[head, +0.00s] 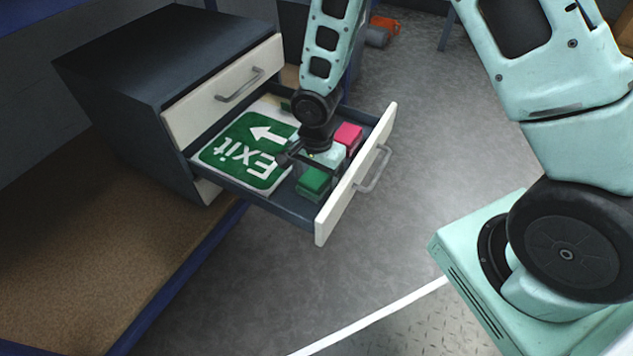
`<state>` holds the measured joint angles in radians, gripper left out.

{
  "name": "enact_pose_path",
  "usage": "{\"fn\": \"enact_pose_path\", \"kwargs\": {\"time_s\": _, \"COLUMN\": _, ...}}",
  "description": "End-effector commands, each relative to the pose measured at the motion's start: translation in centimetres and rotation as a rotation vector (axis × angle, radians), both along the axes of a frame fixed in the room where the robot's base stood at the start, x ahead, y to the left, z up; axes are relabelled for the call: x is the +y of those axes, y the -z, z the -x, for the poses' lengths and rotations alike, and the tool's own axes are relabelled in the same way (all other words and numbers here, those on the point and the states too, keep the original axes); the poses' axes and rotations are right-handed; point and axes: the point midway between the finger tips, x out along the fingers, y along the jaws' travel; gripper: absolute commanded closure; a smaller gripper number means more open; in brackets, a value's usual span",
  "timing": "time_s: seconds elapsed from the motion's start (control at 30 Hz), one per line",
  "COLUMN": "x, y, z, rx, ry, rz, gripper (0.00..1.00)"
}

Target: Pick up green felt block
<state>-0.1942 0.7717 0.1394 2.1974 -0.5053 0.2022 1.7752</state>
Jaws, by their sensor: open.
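A green felt block (314,182) lies in the open drawer (282,213), in its front corner close to the drawer's front panel. Another small green piece (286,105) shows at the back of the drawer, partly hidden by my arm. My gripper (294,168) is inside the drawer space, just above and behind the front green block. It is open, and its fingers are small and partly hidden by my own wrist. I cannot tell whether a finger touches the block.
A green and white Exit sign (247,147) lies flat in the drawer, left of my gripper. A pink-red block (348,136) sits by the drawer front. The dark cabinet (130,85) stands on the left.

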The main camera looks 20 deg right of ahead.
Motion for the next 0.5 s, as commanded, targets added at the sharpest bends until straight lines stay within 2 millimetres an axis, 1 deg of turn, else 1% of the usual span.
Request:
{"fn": "enact_pose_path", "kwargs": {"time_s": 0.07, "x": 0.01, "y": -0.06, "z": -0.01, "rx": 0.000, "ry": 0.000, "rz": 0.000, "gripper": 0.20}}
{"fn": "enact_pose_path", "kwargs": {"time_s": 0.1, "x": 0.01, "y": -0.06, "z": -0.01, "rx": 0.000, "ry": 0.000, "rz": 0.000, "gripper": 0.31}}
{"fn": "enact_pose_path", "kwargs": {"time_s": 0.17, "x": 0.01, "y": -0.06, "z": -0.01, "rx": 0.000, "ry": 0.000, "rz": 0.000, "gripper": 0.48}}
{"fn": "enact_pose_path", "kwargs": {"time_s": 0.2, "x": 0.01, "y": -0.06, "z": -0.01, "rx": 0.000, "ry": 0.000, "rz": 0.000, "gripper": 0.59}}
{"fn": "enact_pose_path", "kwargs": {"time_s": 0.23, "x": -0.01, "y": -0.06, "z": -0.01, "rx": 0.000, "ry": 0.000, "rz": 0.000, "gripper": 0.67}}
{"fn": "enact_pose_path", "kwargs": {"time_s": 0.27, "x": 0.00, "y": -0.06, "z": 0.00, "rx": 0.000, "ry": 0.000, "rz": 0.000, "gripper": 0.70}}
{"fn": "enact_pose_path", "kwargs": {"time_s": 0.5, "x": 0.00, "y": -0.13, "z": -0.01, "rx": 0.000, "ry": 0.000, "rz": 0.000, "gripper": 0.70}}
